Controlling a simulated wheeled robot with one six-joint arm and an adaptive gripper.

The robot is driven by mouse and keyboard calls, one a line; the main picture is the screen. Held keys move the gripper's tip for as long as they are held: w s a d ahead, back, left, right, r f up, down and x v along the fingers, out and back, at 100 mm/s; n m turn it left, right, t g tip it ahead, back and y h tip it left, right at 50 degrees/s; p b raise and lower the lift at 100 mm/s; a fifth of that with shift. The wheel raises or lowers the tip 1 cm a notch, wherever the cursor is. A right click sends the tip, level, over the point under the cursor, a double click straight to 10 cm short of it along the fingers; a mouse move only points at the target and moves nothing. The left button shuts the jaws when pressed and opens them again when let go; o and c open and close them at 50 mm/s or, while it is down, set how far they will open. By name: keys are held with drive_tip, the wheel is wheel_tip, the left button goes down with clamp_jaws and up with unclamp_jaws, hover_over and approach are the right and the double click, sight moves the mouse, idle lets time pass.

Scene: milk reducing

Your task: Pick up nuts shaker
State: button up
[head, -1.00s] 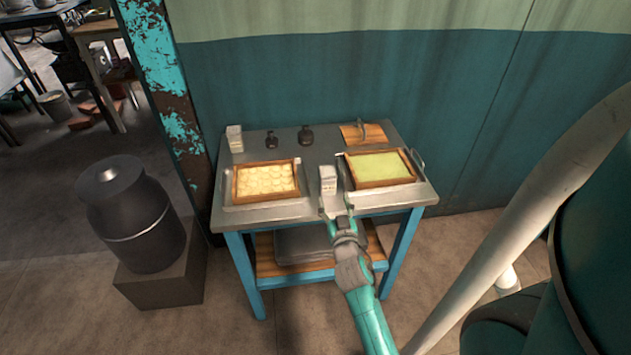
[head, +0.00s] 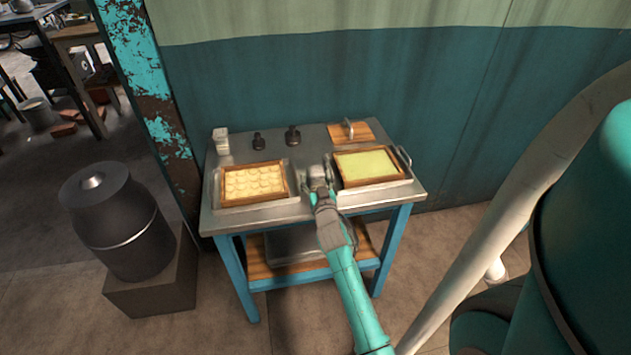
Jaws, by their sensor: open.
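A small pale box-like container (head: 316,172) stands between the two trays on the metal-topped table. My gripper (head: 317,184) is open at this container and hides most of it. I cannot tell whether the fingers touch it. A similar white container (head: 221,140) stands at the table's back left corner. Labels are too small to read, so I cannot tell which one is the nuts shaker.
A left tray (head: 226,206) holds a wooden frame of round pale pieces. A right tray (head: 405,184) holds a frame of green filling. A dark canister (head: 115,222) stands left.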

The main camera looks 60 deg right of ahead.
drive_tip(key=c, duration=1)
drive_tip(key=shift+r, duration=0.15)
